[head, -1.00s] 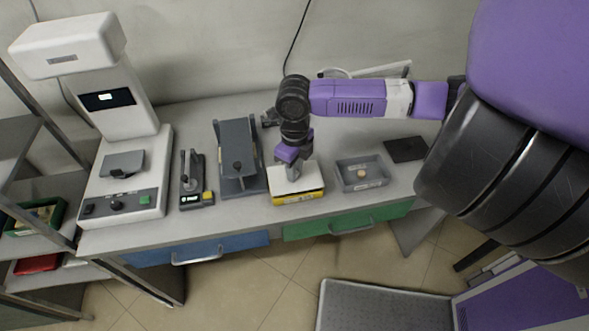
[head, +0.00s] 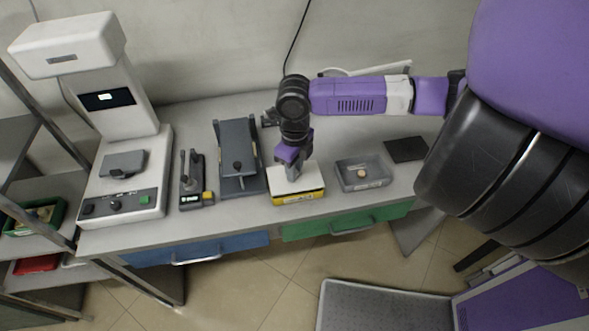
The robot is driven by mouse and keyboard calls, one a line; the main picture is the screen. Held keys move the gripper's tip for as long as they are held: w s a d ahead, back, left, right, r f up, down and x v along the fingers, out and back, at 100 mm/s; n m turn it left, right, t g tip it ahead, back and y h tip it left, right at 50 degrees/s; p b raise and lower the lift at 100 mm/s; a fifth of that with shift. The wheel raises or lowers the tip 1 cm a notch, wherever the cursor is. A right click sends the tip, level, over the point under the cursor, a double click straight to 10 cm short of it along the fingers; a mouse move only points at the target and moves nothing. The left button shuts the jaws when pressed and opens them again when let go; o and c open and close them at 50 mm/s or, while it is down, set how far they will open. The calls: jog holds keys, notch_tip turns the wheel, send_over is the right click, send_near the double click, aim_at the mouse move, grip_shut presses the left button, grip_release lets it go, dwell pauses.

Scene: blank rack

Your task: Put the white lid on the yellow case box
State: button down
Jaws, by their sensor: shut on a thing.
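The yellow case box (head: 300,199) stands near the front edge of the bench, right of the middle. The white lid (head: 308,182) lies flat on top of it, covering its opening, with the yellow side showing below. My gripper (head: 294,177) points down from above and is shut on the white lid near its middle. The fingertips are small and partly blended with the lid. Whether the lid is fully seated all round cannot be told.
A grey tray (head: 350,182) with a small round thing stands right of the box, and a dark mat (head: 406,149) lies behind it. A grey fixture (head: 227,184), a small device (head: 190,199) and a white machine (head: 121,205) stand to the left. Blue and green drawers are below.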

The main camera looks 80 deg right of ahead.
jog(key=shift+f+b, duration=0.65)
jog(key=shift+f, duration=0.2)
jog(key=c, duration=1.2)
grip_release()
jog(key=shift+r, duration=0.15)
notch_tip(320, 180, up, 8)
jog(key=shift+f+b, duration=0.2)
jog(key=shift+b, duration=0.2)
